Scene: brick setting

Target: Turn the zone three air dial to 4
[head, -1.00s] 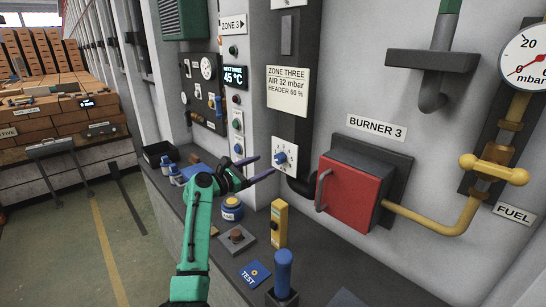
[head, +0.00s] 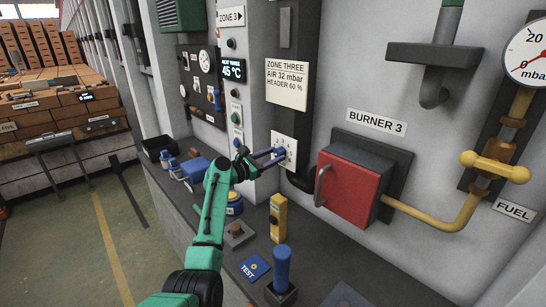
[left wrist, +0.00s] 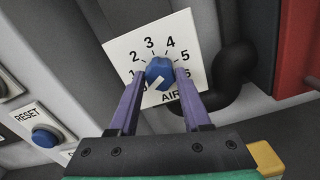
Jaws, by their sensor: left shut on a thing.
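The zone three air dial is a blue knob (left wrist: 158,70) on a white square plate (left wrist: 122,48) with a ring of numbers and the word AIR. The knob's white pointer mark faces lower left, near the low end of the scale; the 4 is at the upper right. My left gripper (left wrist: 160,74) has its purple fingers on both sides of the knob, shut on it. In the head view, my left gripper (head: 279,154) reaches the dial plate (head: 288,143) and hides most of the knob. The right gripper is not in view.
A sign (head: 288,82) reading zone three, air 32 mbar, header 60 % hangs above the dial. A red burner box (head: 345,190) is just right of it. Below, the ledge holds a yellow block (head: 278,218), a blue-handled lever (head: 282,268) and a blue TEST card (head: 254,270).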

